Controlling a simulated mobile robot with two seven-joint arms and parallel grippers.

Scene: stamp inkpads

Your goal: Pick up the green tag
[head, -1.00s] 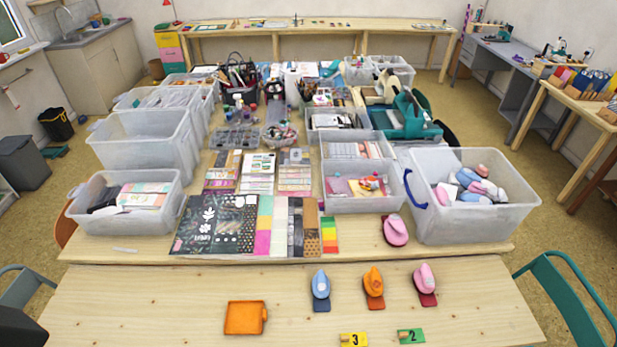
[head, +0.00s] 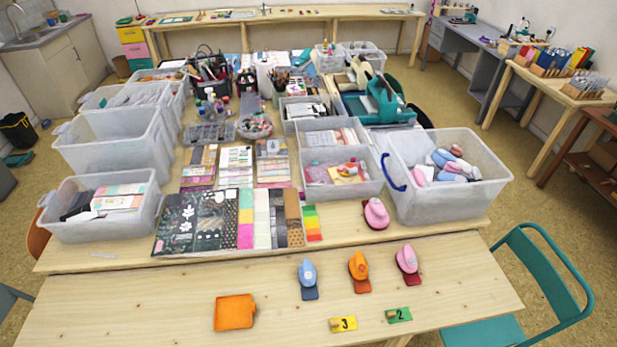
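The green tag (head: 399,315), marked with a black 2, lies flat near the front edge of the near table. A small tan piece shows at its left end. A yellow tag (head: 343,324) marked 3 lies to its left, apart from it. Neither of my grippers shows in the head view.
An orange tray (head: 235,312) lies left of the tags. A blue stamp (head: 308,275), an orange stamp (head: 359,268) and a pink stamp (head: 407,260) stand behind them on pads. A teal chair (head: 540,285) is at the right. The table's left part is clear.

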